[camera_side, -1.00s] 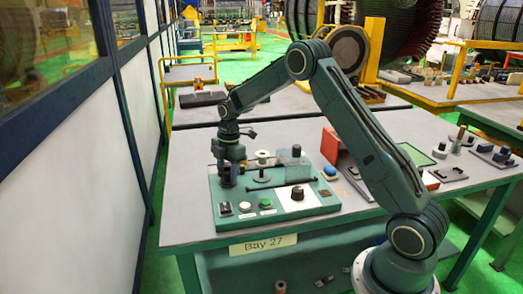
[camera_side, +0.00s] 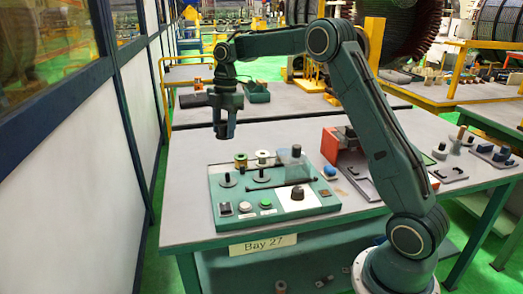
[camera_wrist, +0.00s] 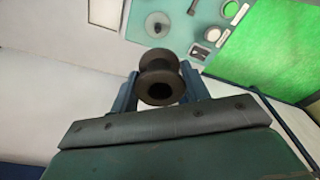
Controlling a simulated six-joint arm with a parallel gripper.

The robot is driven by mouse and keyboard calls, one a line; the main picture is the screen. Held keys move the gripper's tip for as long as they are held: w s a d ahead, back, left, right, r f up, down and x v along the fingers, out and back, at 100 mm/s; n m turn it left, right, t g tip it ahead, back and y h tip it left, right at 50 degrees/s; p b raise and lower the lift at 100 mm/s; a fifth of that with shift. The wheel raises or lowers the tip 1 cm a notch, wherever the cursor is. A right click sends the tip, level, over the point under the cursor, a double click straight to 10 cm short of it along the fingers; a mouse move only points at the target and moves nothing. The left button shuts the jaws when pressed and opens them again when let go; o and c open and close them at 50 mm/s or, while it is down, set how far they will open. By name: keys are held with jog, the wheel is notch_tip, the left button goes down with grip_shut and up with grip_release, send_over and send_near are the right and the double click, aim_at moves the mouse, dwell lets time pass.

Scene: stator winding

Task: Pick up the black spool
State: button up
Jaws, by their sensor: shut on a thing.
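The black spool (camera_wrist: 158,68) is clasped between the two blue-grey fingers of my gripper (camera_wrist: 160,90) in the wrist view, with its round flanged end and centre hole facing the camera. In the side view my gripper (camera_side: 224,128) is pointing down and is well above the green panel (camera_side: 275,208), clear of it. The spool is hard to make out there against the dark fingers. A short black peg on a round base (camera_side: 228,180) stands bare on the panel below my gripper.
An orange bin (camera_side: 331,145) stands to the right. The table's left part is bare.

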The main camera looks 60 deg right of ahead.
jog(key=shift+r, duration=2)
jog(key=shift+r, duration=0.1)
jog(key=shift+s+f, duration=0.1)
jog(key=shift+f, duration=0.15)
jog(key=s+d+f+m, duration=0.2)
jog(key=f, duration=0.1)
jog(key=s+d+f+m, duration=0.2)
jog(key=s+d+f, duration=0.1)
jog(key=f, duration=0.1)
jog(key=s+d+f+m, duration=0.2)
jog(key=d+f, duration=0.1)
jog(key=shift+s+f+t, duration=0.3)
jog(key=shift+t, duration=0.1)
jog(key=shift+a, duration=0.1)
jog(key=shift+f, duration=1.95)
jog(key=shift+f, duration=2.2)
